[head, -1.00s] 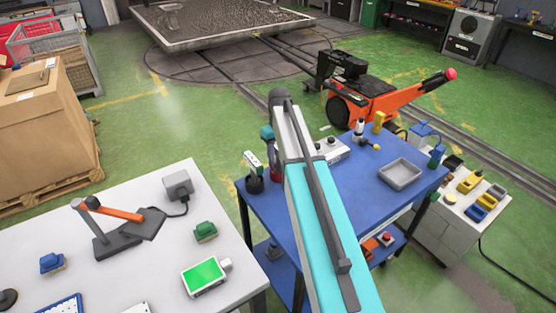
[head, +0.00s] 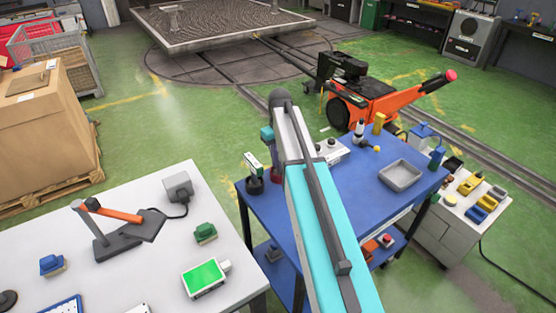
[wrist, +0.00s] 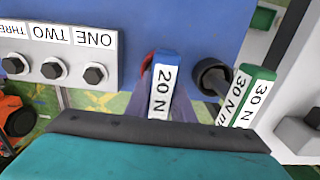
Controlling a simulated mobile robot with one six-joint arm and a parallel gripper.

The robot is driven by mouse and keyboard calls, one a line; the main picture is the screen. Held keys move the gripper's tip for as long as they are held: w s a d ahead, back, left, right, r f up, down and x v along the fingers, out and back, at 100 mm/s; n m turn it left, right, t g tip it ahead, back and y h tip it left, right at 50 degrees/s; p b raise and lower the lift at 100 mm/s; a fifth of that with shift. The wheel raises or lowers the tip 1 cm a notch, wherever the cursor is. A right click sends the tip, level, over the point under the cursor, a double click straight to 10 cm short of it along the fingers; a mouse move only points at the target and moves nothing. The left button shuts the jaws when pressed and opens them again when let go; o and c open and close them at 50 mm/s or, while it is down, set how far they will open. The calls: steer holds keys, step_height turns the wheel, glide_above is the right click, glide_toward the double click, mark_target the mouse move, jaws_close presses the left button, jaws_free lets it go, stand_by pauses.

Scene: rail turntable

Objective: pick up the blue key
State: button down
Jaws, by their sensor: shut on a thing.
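The blue key (wrist: 167,58), with a white "20 N" label, stands in the middle of the wrist view. My gripper (wrist: 163,106) is shut on it, with a finger showing dimly on each side. A bit of a red holder (wrist: 147,66) shows behind the key; I cannot tell whether the key is inside it or clear of it.
A green key (wrist: 259,73) labelled "30 N" stands close at the right, by a dark round socket (wrist: 212,76). A panel (wrist: 60,45) marked ONE, TWO, THREE lies at the left. On the blue table (head: 350,185) a grey tray (head: 401,174) stands at the right.

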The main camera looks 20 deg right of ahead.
steer(key=shift+r, duration=0.15)
steer(key=shift+r+b, duration=1.45)
steer(key=shift+r, duration=3.35)
